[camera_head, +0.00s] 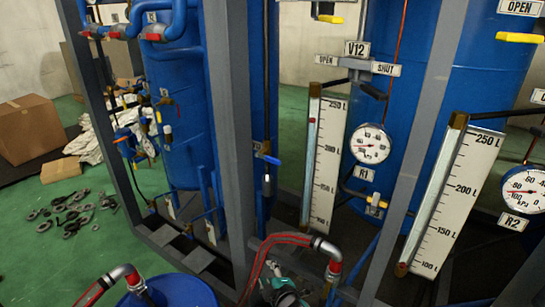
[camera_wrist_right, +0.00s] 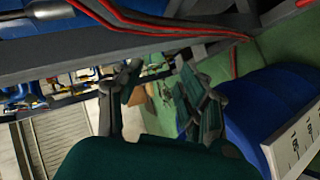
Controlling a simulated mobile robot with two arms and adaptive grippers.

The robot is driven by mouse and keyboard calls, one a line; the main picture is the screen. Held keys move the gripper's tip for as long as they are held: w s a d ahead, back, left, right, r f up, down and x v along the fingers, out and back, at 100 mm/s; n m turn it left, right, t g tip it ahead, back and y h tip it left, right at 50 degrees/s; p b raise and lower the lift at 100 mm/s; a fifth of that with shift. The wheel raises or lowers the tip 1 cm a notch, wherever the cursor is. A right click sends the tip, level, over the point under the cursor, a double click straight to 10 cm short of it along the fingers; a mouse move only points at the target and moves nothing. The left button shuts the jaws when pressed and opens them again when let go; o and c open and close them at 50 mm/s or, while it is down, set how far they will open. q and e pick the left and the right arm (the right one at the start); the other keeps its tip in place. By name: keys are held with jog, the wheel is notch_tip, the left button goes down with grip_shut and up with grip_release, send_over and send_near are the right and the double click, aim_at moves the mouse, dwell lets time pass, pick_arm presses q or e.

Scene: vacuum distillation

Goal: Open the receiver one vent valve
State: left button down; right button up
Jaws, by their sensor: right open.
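A V12 plate (camera_head: 356,48) with OPEN and SHUT signs is fixed above the R1 gauge (camera_head: 370,144). A grey fitting (camera_head: 354,63) sits beneath the plate, with a dark lever (camera_head: 373,90) angled below it; I cannot tell its exact setting. No sign naming a receiver one vent is readable. My right gripper (camera_head: 284,290) is low at the bottom edge, well below V12 and partly cut off. In the right wrist view its two fingers (camera_wrist_right: 158,100) are apart with nothing between them. My left gripper is not in view.
Grey frame posts (camera_head: 230,130) stand before the blue tanks (camera_head: 400,70). White level scales (camera_head: 325,155) flank the R1 gauge. A red-striped hose (camera_head: 270,245) lies close to my right gripper. Boxes (camera_head: 28,125) and loose black parts are left.

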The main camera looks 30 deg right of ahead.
jog(key=w+d+r+n+t+h, duration=0.2)
jog(key=d+r+t, duration=0.1)
jog(key=r, duration=1.4)
jog(key=t+h+p, duration=0.1)
jog(key=h, duration=0.1)
send_near(274, 162)
jog(key=p+x, duration=0.2)
jog(key=x, duration=0.9)
jog(key=shift+c, duration=0.2)
grip_shut()
